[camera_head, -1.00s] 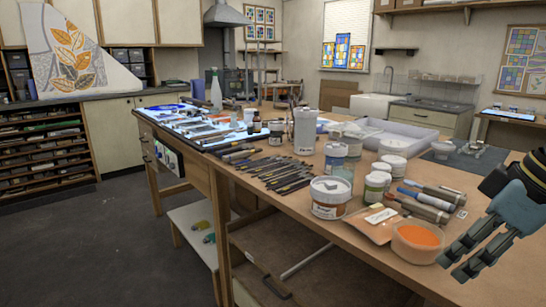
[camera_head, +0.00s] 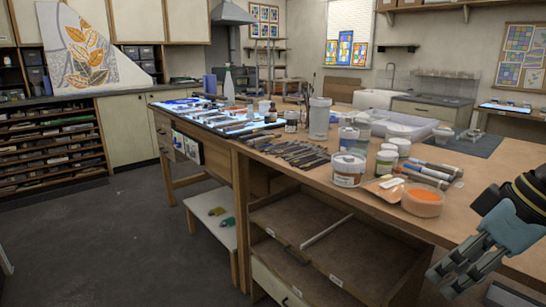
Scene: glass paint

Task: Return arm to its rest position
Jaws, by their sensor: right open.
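My right gripper (camera_head: 466,263) is at the lower right of the head view, with its dark and blue-grey fingers apart and nothing between them. It is near the front edge of the wooden workbench (camera_head: 455,215), to the right of and nearer than the tub of orange powder (camera_head: 422,196). It does not touch the tub. My left gripper and arm are not in view.
White jars (camera_head: 349,168), pens (camera_head: 433,172) and a row of dark tools (camera_head: 295,153) cover the bench. A grey tray (camera_head: 405,126) stands behind them. The floor at left is clear.

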